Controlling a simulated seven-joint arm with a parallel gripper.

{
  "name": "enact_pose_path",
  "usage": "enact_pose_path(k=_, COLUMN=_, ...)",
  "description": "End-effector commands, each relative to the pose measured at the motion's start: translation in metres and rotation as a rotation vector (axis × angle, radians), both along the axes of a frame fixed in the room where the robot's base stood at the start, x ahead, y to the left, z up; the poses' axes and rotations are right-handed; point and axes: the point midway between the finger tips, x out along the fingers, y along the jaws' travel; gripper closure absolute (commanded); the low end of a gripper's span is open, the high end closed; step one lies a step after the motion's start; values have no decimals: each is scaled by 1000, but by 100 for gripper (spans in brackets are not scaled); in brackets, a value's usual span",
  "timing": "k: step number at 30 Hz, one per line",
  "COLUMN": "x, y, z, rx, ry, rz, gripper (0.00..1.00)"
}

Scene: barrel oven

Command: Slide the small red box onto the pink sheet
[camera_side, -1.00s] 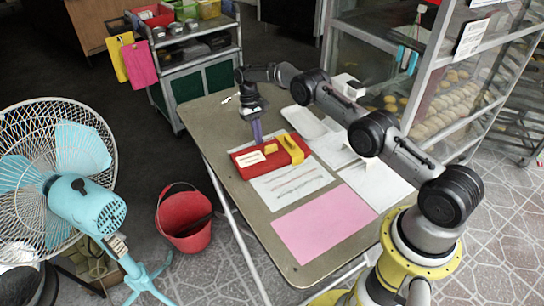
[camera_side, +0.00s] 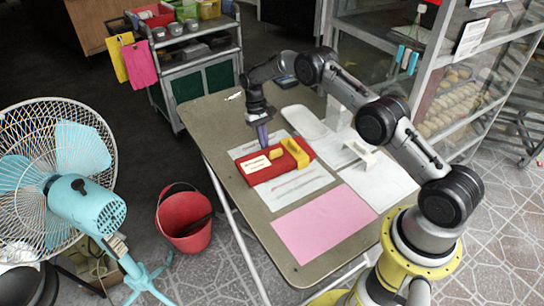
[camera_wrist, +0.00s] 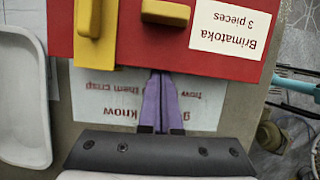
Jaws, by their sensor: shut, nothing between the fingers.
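The small red box (camera_side: 269,168) lies on a white printed sheet (camera_side: 302,187) on the table. It has a yellow strap, a yellow knob and a white label, and in the wrist view the box (camera_wrist: 225,66) fills the top. The pink sheet (camera_side: 325,223) lies flat nearer my base, apart from the box. My gripper (camera_side: 264,143) has its purple fingers together, pointing down at the far side of the box. In the wrist view the shut fingertips (camera_wrist: 161,76) are at the box's edge; I cannot tell if they touch.
A white tray (camera_side: 305,122) and a white sheet with a white block (camera_side: 368,154) lie right of the box. The table's (camera_side: 207,123) left edge is near the box. A bucket (camera_side: 184,222) and fan (camera_side: 85,205) stand on the floor.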

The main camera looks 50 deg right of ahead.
Motion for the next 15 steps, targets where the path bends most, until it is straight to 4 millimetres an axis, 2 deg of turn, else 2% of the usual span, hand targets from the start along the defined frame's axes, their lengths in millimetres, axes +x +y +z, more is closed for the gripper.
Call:
enact_pose_path(k=8, x=-1, y=0, z=0, rx=1, ry=2, rz=0, gripper=100)
enact_pose_path(k=15, x=-11, y=4, z=0, rx=1, ry=3, rz=0, gripper=100)
